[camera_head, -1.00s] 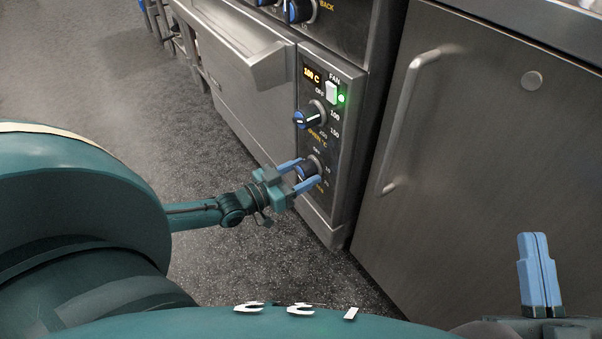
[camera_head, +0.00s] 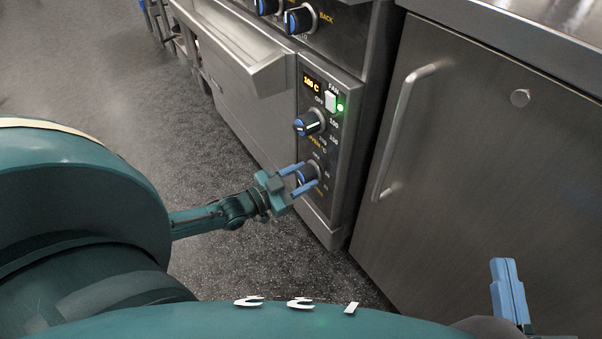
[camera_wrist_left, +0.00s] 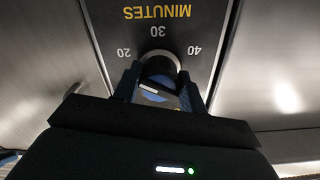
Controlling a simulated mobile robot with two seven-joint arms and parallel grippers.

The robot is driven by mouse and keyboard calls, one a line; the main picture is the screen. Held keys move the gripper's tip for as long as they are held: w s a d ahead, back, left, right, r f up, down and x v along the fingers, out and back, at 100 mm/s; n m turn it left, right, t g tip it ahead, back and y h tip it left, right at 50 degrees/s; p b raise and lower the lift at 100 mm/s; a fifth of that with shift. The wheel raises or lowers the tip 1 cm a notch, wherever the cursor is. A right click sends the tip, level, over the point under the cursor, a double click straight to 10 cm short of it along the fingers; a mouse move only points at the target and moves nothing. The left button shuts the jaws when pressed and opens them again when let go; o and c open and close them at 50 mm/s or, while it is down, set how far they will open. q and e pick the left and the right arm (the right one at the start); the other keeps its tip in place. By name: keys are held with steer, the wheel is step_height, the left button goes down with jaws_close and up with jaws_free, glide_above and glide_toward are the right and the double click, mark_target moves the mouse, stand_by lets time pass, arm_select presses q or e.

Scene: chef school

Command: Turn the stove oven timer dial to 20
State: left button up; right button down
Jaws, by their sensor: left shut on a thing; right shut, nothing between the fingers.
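The oven timer dial (camera_head: 308,174) is the lowest knob on the stove's control panel, dark with a blue face. My left gripper (camera_head: 304,178) has one finger on each side of it and is shut on it. In the left wrist view the dial (camera_wrist_left: 157,75) sits between the fingers, partly hidden by the gripper body, below the upside-down marks 20, 30, 40 and the word MINUTES (camera_wrist_left: 157,12). I cannot tell which mark the dial points to. My right gripper (camera_head: 507,285) is shut and empty at the lower right.
The oven door handle (camera_head: 245,62) juts out at upper left. A steel cabinet door (camera_head: 470,170) with a handle (camera_head: 404,130) stands to the right.

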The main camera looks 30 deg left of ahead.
arm_select(q)
steer(key=o, duration=1)
steer(key=shift+c, duration=0.2)
steer(key=shift+s, duration=0.1)
steer(key=shift+s+a, duration=0.15)
steer(key=shift+s, duration=0.1)
steer(key=p+v, duration=0.4)
steer(key=v, duration=0.8)
steer(key=shift+s, duration=0.25)
arm_select(e)
steer(key=shift+d+f+n+h, duration=0.1)
steer(key=shift+d+n+h, duration=0.3)
steer(key=shift+d+h, duration=0.1)
arm_select(q)
steer(key=shift+a, duration=0.15)
